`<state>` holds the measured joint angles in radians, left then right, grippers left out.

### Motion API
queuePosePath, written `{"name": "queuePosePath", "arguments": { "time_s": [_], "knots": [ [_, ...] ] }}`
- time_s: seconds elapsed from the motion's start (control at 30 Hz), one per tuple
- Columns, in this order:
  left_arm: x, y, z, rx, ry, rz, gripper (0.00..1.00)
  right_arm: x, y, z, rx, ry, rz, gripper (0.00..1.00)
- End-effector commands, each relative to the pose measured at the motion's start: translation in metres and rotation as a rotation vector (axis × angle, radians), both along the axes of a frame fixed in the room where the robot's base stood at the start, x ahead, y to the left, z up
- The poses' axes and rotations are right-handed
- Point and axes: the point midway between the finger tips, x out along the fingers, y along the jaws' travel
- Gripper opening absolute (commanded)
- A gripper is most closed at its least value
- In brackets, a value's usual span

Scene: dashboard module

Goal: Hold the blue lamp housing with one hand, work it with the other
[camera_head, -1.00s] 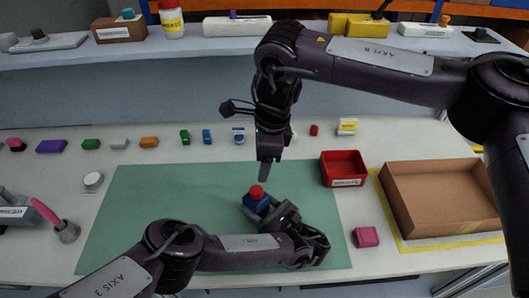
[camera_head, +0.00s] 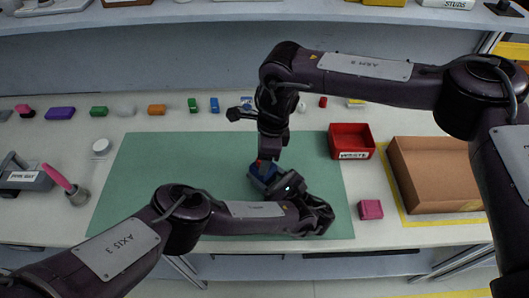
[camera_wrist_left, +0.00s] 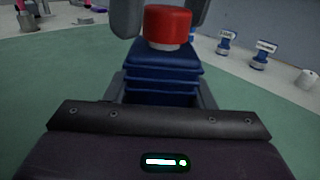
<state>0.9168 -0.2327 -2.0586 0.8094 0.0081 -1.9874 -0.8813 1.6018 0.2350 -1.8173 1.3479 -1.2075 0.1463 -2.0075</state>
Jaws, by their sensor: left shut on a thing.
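The blue lamp housing (camera_head: 259,170) stands on the green mat (camera_head: 160,170), with a red cap (camera_wrist_left: 167,27) on top. In the left wrist view the ribbed blue body (camera_wrist_left: 160,75) sits between the jaws of my left gripper (camera_head: 270,180), which is shut on it from the front right. My right gripper (camera_head: 267,155) points down from above. Its two grey fingers stand on either side of the red cap in the left wrist view. I cannot tell whether they press on it. In the head view the right gripper hides most of the cap.
A red tray (camera_head: 350,154) and an open cardboard box (camera_head: 435,205) stand to the right, with a pink block (camera_head: 370,209) nearer. Several small coloured blocks line the back. The mat's left part is clear.

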Motion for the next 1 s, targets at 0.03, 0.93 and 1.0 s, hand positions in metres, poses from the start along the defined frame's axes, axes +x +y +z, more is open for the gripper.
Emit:
{"name": "queuePosePath", "arguments": {
  "time_s": [0.03,0.93,1.0],
  "knots": [
    [0.000,0.000,0.000,0.000,0.000,0.000,0.12,0.000,0.000,0.000,0.000,0.000,0.000,0.48],
    [0.000,0.000,0.000,0.000,0.000,0.000,0.12,0.001,0.000,0.020,0.002,-0.001,0.000,0.09],
    [0.000,0.000,0.000,0.000,0.000,0.000,0.12,0.000,0.000,0.026,0.001,-0.001,0.000,0.09]
  ]
}}
